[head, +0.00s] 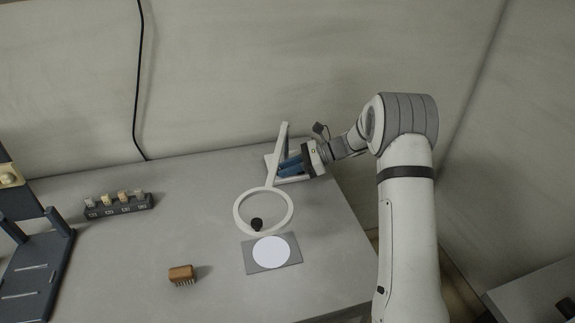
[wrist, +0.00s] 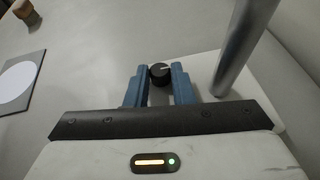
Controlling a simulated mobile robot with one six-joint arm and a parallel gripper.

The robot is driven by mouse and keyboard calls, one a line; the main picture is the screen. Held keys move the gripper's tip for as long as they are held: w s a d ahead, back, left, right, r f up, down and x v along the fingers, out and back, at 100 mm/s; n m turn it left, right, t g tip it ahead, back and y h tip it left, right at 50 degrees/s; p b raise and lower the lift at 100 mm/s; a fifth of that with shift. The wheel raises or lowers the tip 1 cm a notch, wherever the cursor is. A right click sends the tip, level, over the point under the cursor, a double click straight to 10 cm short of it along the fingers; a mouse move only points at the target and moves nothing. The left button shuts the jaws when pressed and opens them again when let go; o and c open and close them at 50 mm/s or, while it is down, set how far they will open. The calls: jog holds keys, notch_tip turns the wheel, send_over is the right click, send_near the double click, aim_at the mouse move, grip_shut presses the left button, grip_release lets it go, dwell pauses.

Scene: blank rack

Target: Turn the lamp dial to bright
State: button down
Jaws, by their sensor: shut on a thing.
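The lamp (head: 281,150) has a pale upright post, a base and a white ring head (head: 240,208) at the back right of the table. Its dial (wrist: 160,76) is a black knob with a short white mark, in the wrist view, where the mark points right. My gripper (head: 289,165) reaches in from the right at the lamp base. In the wrist view its blue fingers stand on either side of the dial, shut on it. The dial is hidden behind my gripper in the head view. No brightness markings can be read.
A brown brush (head: 182,275), a dark block with several pegs (head: 120,207) and a dark rack (head: 45,260) stand left. The lamp post (wrist: 242,45) rises close to my fingers.

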jog(key=shift+g, duration=0.3)
jog(key=c, duration=1.3)
grip_release()
jog(key=shift+o, duration=0.2)
jog(key=v, duration=0.7)
jog(key=shift+d+r, duration=0.2)
jog(key=shift+d, duration=0.15)
